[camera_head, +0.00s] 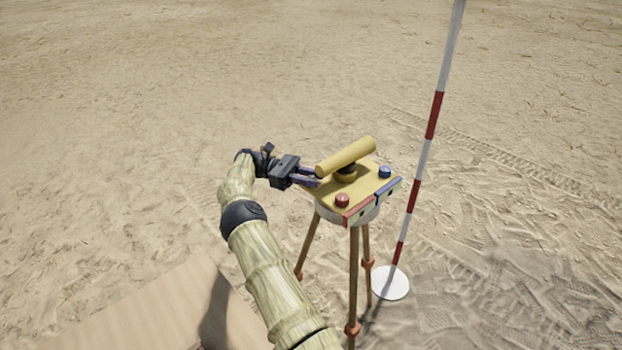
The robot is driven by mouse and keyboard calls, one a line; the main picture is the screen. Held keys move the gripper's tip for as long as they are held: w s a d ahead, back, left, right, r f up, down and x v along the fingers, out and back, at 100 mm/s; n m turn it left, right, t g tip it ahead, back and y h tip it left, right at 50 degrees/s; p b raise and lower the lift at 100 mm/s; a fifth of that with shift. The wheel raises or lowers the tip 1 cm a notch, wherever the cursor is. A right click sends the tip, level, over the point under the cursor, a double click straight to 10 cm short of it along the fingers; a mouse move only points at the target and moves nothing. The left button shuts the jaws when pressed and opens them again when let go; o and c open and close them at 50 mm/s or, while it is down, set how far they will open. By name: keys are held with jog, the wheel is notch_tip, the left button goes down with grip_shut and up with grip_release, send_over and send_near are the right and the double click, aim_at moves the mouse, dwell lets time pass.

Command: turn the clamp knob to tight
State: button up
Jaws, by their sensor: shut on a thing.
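A yellow instrument head (322,190) sits on a tripod. A thick yellow bar (346,157) lies across a dark hub on top of it. A red knob (342,200) stands at the front and a blue knob (385,171) at the right. My gripper (312,178) reaches in from the left and is shut at the head's left side, just below the bar's left end. The clamp knob appears to be what it holds; the fingers hide it, and its turn angle cannot be told.
The tripod's brown legs (353,285) stand on sand. A red-and-white pole (427,150) rises close on the right from a white disc (390,282). A pale wooden surface (140,310) lies at the lower left. The sand behind and left is open.

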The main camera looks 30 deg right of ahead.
jog(key=o, duration=1)
jog(key=shift+c, duration=0.2)
jog(key=shift+r+n+t+h+p, duration=0.15)
jog(key=shift+n+t+h+p, duration=0.55)
jog(key=shift+h, duration=0.3)
